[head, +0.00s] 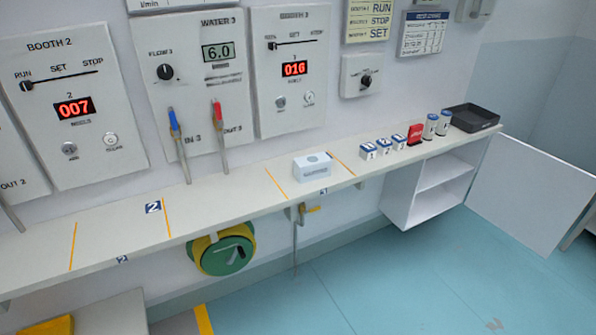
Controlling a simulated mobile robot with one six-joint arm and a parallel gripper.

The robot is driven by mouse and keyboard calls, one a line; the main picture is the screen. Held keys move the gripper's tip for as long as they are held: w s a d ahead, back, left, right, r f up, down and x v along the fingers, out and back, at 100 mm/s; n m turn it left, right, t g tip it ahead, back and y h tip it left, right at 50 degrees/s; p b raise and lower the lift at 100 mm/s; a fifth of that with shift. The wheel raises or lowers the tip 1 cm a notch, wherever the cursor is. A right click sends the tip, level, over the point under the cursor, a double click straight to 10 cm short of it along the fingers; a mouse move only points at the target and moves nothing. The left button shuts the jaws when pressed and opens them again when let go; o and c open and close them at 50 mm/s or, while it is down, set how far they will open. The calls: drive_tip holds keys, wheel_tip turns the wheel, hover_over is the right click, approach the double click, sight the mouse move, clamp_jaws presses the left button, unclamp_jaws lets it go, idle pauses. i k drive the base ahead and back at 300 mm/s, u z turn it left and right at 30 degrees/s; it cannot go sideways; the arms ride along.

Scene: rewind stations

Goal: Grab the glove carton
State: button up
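A white carton (313,169) with a grey spot on top and grey print on its front stands on the long wall shelf (225,195), between two orange lines. It looks like the glove carton, but its print is too small to read. My gripper does not show in the head view.
Small numbered blocks (368,151), a red item (415,134), two canisters (430,126) and a black tray (474,118) stand right of the carton. An open cabinet (432,195) with its door (532,195) swung out hangs below. Blue and red-handled hoses (180,145) reach the shelf at left.

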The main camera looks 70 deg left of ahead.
sight(318, 166)
drive_tip(key=u, duration=0.05)
drive_tip(key=k, duration=1.35)
drive_tip(key=u, duration=2.45)
drive_tip(key=i, duration=0.3)
drive_tip(key=u, duration=0.1)
